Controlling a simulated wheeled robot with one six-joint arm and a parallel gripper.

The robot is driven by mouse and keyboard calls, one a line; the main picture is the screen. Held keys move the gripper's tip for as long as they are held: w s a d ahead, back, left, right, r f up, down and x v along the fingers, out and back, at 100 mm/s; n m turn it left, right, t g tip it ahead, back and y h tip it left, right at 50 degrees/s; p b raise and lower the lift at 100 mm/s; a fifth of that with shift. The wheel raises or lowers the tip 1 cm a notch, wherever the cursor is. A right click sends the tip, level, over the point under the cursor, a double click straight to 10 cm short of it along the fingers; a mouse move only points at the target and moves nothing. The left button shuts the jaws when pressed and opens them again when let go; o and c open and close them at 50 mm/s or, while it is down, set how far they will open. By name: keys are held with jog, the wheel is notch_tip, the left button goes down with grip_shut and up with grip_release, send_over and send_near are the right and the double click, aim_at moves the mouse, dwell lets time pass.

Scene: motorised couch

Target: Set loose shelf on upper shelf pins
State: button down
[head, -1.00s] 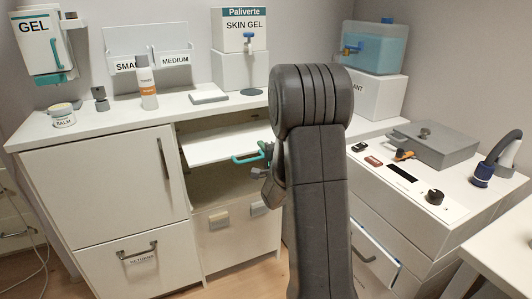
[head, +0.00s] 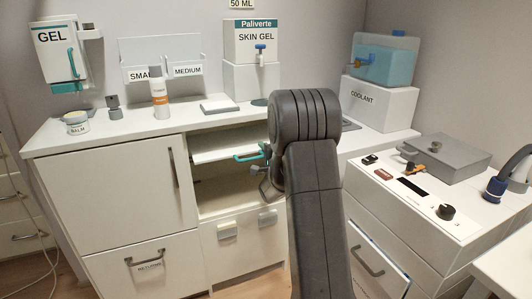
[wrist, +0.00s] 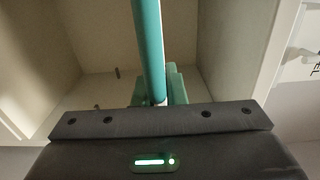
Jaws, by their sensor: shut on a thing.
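The loose shelf is a white board (head: 222,145) with a teal bar handle (head: 248,156) on its front edge. In the head view it lies roughly level in the upper part of the cabinet's open bay (head: 230,188). My gripper (head: 265,151) is shut on that handle at the right of the bay, partly hidden behind my arm. In the wrist view the handle (wrist: 148,45) runs up between the green fingers (wrist: 157,95). Small dark pegs, likely shelf pins (wrist: 117,72), show on the bay's inner wall. Whether the board touches any pins cannot be told.
A closed cabinet door (head: 115,190) stands left of the bay, with drawers (head: 245,238) below. The counter above holds a spray bottle (head: 159,95), a balm jar (head: 76,122) and a skin gel box (head: 250,42). A control console (head: 410,195) stands at right.

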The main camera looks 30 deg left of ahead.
aim_at(257, 141)
jog(key=shift+p+x, duration=0.35)
jog(key=shift+x, duration=2.6)
jog(key=shift+f+b, duration=0.65)
jog(key=shift+f, duration=0.2)
jog(key=c, duration=1.5)
grip_release()
jog(key=shift+d, duration=0.1)
jog(key=shift+o, duration=0.5)
jog(key=shift+f, duration=0.15)
jog(key=p+v, duration=0.1)
jog(key=v, duration=1.2)
jog(key=shift+s+d+p, duration=0.2)
jog(key=shift+d+p, duration=0.1)
jog(key=shift+p, duration=0.1)
